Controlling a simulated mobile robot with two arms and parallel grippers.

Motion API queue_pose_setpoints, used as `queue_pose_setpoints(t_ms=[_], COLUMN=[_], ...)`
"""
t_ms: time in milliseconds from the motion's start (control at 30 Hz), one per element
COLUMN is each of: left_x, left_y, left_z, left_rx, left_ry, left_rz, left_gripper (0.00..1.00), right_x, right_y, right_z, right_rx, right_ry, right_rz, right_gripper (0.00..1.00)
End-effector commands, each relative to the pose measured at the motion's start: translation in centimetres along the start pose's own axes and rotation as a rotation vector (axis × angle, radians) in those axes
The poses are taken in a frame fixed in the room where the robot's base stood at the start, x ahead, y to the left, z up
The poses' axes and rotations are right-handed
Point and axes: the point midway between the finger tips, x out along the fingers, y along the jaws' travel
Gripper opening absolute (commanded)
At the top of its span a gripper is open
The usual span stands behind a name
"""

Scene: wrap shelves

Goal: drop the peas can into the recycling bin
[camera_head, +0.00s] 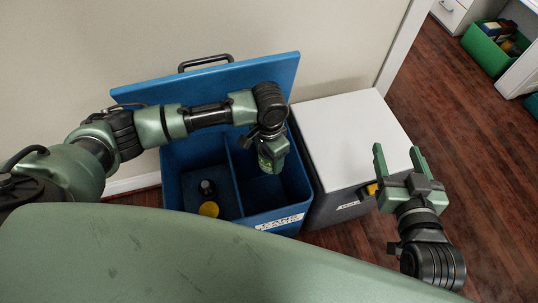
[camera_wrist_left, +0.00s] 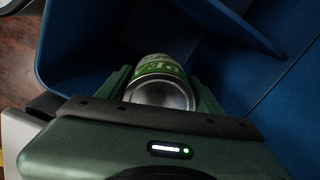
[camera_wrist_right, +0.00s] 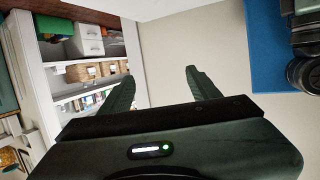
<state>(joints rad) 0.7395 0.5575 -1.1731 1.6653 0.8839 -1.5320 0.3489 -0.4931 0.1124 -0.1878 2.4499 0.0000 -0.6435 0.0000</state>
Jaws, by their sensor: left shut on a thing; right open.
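The peas can (camera_wrist_left: 160,84), green and white with a bare metal end, is between the fingers of my left gripper (camera_wrist_left: 160,90), which is shut on it. In the head view the left gripper (camera_head: 270,160) points down over the right compartment of the open blue recycling bin (camera_head: 290,217). The can shows there only as a small green patch (camera_head: 265,162), mostly hidden by the gripper. The bin's blue lid (camera_head: 220,80) is raised against the wall.
The bin's left compartment holds a dark bottle (camera_head: 207,188) and a yellow round item (camera_head: 208,209). A divider (camera_head: 233,175) separates the compartments. A grey bin with a closed white lid (camera_head: 350,130) stands close on the right. Wooden floor (camera_head: 440,110) is clear further right.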

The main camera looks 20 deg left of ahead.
Motion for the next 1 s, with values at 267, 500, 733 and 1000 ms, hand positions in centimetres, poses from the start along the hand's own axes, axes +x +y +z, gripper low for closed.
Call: queue_pose_setpoints(t_ms=[267,500,733,1000], left_x=[0.1,0.1,0.1,-0.9], left_y=[0.0,0.0,0.0,0.0], left_z=[0.0,0.0,0.0,0.0], left_rx=[0.0,0.0,0.0,0.0], left_ry=[0.0,0.001,0.001,0.001], left_rz=[0.0,0.0,0.0,0.0], left_gripper=[0.26,0.91,0.91,0.91], right_x=[0.1,0.1,0.1,-0.2], right_y=[-0.1,-0.1,-0.1,0.1], right_z=[-0.6,-0.6,-0.6,0.8], right_rx=[0.0,0.0,0.0,0.0], right_ry=[0.032,0.03,0.03,-0.051], right_rz=[-0.002,-0.002,-0.002,0.003], right_gripper=[0.62,0.62,0.62,0.62])
